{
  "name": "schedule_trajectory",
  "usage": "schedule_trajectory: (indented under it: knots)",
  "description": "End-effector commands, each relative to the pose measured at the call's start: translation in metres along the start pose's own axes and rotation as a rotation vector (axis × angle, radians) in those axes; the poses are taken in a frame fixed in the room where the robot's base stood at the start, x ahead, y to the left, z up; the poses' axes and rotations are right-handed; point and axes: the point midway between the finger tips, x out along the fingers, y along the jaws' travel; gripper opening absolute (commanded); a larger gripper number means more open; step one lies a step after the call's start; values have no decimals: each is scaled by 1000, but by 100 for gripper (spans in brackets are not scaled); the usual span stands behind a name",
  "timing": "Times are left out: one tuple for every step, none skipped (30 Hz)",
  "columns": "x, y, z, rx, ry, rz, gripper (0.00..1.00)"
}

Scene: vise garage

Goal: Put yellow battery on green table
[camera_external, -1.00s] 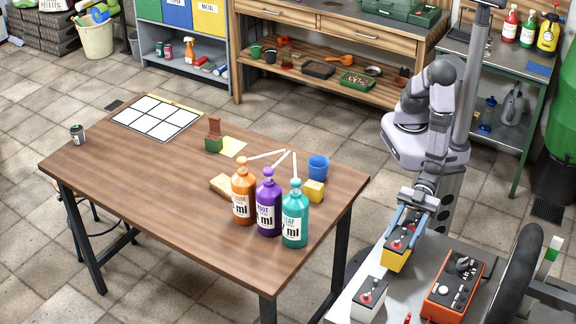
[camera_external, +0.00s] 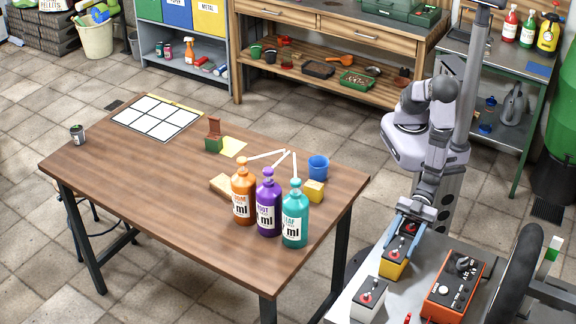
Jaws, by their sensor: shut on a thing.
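The yellow battery (camera_external: 393,268) has a dark top with red parts. It is on or just above the grey worktop (camera_external: 405,302) at the lower right; I cannot tell whether it touches it. My gripper (camera_external: 404,244), with blue fingers, is over the battery from above and shut on it. The fingers partly hide its top. A table with a green frame (camera_external: 520,160) stands at the back right and holds spray bottles on its top.
A white battery (camera_external: 368,298) and an orange-red box with dials (camera_external: 453,288) stand near the yellow battery. A black wheel (camera_external: 515,275) is at the right.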

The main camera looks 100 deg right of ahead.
Motion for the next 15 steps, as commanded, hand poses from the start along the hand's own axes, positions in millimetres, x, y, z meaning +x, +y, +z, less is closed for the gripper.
schedule_trajectory:
  knots:
    - [1, -1, -2, 3, 10, -1, 0]
    - [1, 0, 2, 0, 0, 0, 53]
    - [1, 0, 2, 0, 0, 0, 63]
    - [0, 0, 1, 0, 0, 0, 69]
    - [0, 0, 1, 0, 0, 0, 69]
    - [0, 0, 1, 0, 0, 0, 69]
    - [0, 0, 1, 0, 0, 0, 69]
    - [0, 0, 1, 0, 0, 0, 69]
    - [0, 0, 1, 0, 0, 0, 69]
    - [0, 0, 1, 0, 0, 0, 69]
    - [0, 0, 1, 0, 0, 0, 69]
    - [0, 0, 1, 0, 0, 0, 69]
    - [0, 0, 1, 0, 0, 0, 69]
    - [0, 0, 0, 0, 0, 0, 69]
    - [0, 0, -1, 0, 0, 0, 69]
